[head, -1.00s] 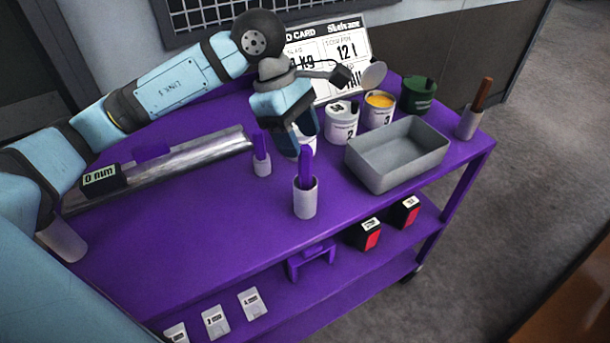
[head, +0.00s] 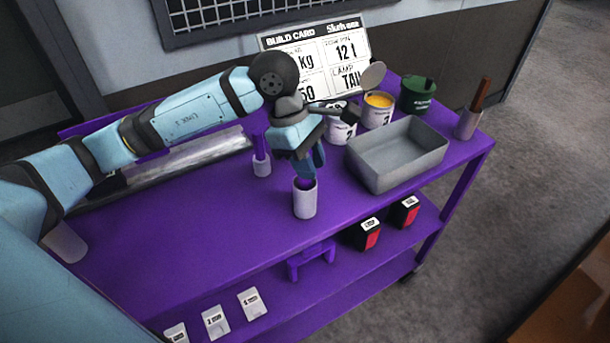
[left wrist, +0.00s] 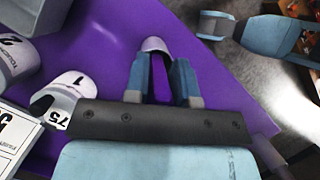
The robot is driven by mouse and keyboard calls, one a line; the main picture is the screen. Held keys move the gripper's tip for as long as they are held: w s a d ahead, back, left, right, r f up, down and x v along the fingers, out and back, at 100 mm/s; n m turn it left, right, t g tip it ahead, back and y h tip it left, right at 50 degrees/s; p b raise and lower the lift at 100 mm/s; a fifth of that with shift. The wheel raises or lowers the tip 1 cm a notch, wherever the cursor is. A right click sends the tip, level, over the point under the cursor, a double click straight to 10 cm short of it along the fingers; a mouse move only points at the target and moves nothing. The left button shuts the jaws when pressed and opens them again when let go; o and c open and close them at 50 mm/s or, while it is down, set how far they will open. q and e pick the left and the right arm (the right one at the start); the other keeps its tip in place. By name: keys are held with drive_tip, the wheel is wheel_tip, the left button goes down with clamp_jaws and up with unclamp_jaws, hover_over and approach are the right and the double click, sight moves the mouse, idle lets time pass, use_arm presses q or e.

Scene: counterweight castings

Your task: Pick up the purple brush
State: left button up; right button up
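A purple brush (head: 304,184) stands in a white cup (head: 305,202) near the middle of the cart's top. My left gripper (head: 309,172) is right above this cup and hides most of the brush. In the left wrist view, its two fingers (left wrist: 163,82) are apart, with purple between them; I cannot tell brush from cart top there. The cup's rim (left wrist: 155,45) shows just beyond the fingertips. A second purple handle (head: 259,143) stands in another white cup behind and to the left. My right gripper (left wrist: 218,25) shows at the top right of the left wrist view; its opening is unclear.
A grey bin (head: 398,155) is to the right. Numbered cans, one open with yellow contents (head: 379,105), and a green can (head: 418,93) stand behind it. A cup (head: 468,123) with a brown handle is at the right edge. The build card (head: 318,60) is at the back.

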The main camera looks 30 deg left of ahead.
use_arm(q)
drive_tip(key=shift+r, duration=0.1)
clamp_jaws()
wheel_tip(320, 180, up, 20)
drive_tip(key=shift+p, duration=0.45)
idle(2.0)
